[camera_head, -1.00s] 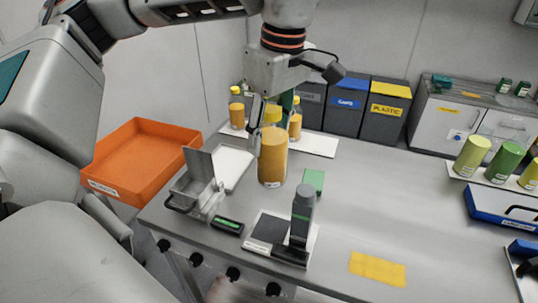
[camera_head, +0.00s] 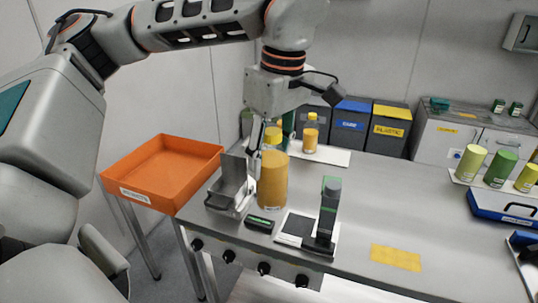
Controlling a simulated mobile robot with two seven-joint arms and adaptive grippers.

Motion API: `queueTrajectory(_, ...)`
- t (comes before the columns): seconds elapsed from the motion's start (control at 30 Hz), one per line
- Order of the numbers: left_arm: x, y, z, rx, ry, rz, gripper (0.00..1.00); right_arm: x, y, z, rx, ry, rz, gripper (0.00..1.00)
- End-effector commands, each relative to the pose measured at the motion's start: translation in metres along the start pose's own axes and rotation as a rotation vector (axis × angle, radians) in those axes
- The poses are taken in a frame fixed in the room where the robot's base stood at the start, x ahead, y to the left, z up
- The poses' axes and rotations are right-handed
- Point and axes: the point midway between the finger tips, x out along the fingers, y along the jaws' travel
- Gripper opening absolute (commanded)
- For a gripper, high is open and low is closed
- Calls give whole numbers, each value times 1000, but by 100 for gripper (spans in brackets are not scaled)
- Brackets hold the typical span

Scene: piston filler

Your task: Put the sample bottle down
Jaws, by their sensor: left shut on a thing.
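The sample bottle (camera_head: 272,182), filled with orange liquid and with a yellow cap, is upright near the middle of the head view. My left gripper (camera_head: 272,130) points down from above and is shut on it near the cap. The bottle's base shows in front of the bench top between a grey metal holder and a dark upright device. I cannot tell whether it touches the bench (camera_head: 365,205). A similar, smaller-looking orange bottle (camera_head: 311,136) stands on a white tray (camera_head: 336,157) behind it. My right gripper is not in view.
The grey metal holder (camera_head: 232,190) is left of the bottle, and the dark device (camera_head: 328,212) is to its right. A small green-lit display (camera_head: 259,223) lies in front. A yellow mat (camera_head: 396,257) is at right. An orange bin (camera_head: 160,175) stands left. The middle-right bench is clear.

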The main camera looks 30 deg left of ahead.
Motion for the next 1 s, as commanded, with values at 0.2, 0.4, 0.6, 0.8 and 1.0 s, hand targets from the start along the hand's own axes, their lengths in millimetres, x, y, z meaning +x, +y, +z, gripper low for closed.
queueTrajectory(0.2,38,-1,8,145,0,17,0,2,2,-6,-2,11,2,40)
queueTrajectory(0.4,107,-2,25,415,-2,54,0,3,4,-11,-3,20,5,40)
queueTrajectory(0.6,200,-3,46,787,-5,109,0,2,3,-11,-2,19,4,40)
queueTrajectory(0.8,268,-2,63,1068,-3,157,0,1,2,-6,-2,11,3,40)
queueTrajectory(1.0,316,-1,74,1264,-2,189,0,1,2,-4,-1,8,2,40)
